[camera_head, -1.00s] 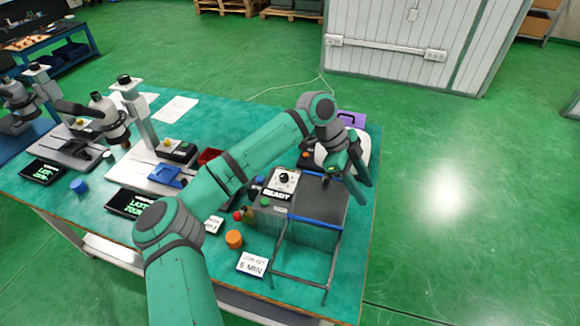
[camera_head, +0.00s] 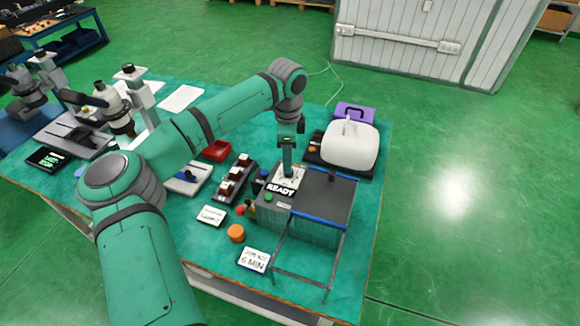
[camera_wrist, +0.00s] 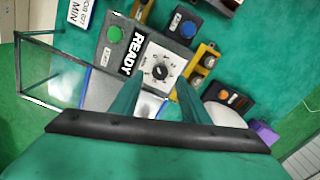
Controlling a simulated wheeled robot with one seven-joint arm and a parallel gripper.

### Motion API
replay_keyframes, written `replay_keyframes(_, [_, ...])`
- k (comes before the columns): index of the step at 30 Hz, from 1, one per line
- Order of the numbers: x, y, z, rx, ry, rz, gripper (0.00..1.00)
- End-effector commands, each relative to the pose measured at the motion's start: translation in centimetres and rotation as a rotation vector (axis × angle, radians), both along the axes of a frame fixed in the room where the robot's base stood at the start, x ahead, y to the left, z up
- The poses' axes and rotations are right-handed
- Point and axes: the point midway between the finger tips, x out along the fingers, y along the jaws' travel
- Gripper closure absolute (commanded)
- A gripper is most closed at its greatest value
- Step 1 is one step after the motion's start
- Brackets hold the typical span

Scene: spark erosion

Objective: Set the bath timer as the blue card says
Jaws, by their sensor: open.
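The blue-edged card (camera_head: 254,260) lies at the table's front and reads 6 MIN; part of it shows in the wrist view (camera_wrist: 84,14). The bath timer is a round dial (camera_wrist: 160,71) with a dark pointer on a white scale plate, on the grey bath unit (camera_head: 325,192) beside a READY sign (camera_head: 281,191). My gripper (camera_wrist: 160,80) points down over the dial, open, its fingers on either side of it in the wrist view. I cannot tell whether they touch it. In the head view my gripper (camera_head: 287,163) hides part of the dial.
A glass-like guard frame (camera_head: 305,262) stands at the unit's front. An orange cap (camera_head: 236,233) and a white card (camera_head: 211,215) lie left. A white-covered device (camera_head: 350,145) stands behind.

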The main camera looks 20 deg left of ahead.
Motion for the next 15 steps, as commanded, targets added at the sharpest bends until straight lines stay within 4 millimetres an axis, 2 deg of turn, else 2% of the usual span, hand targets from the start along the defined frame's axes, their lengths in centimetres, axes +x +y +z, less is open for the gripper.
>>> replay_keyframes(1, [0.0,-0.1,-0.9,-0.002,0.000,-0.001,0.58])
replay_keyframes(6, [0.1,-0.5,-3.2,-0.001,0.000,-0.007,0.58])
replay_keyframes(15, [0.2,-0.7,-4.5,-0.001,-0.001,-0.012,0.58])
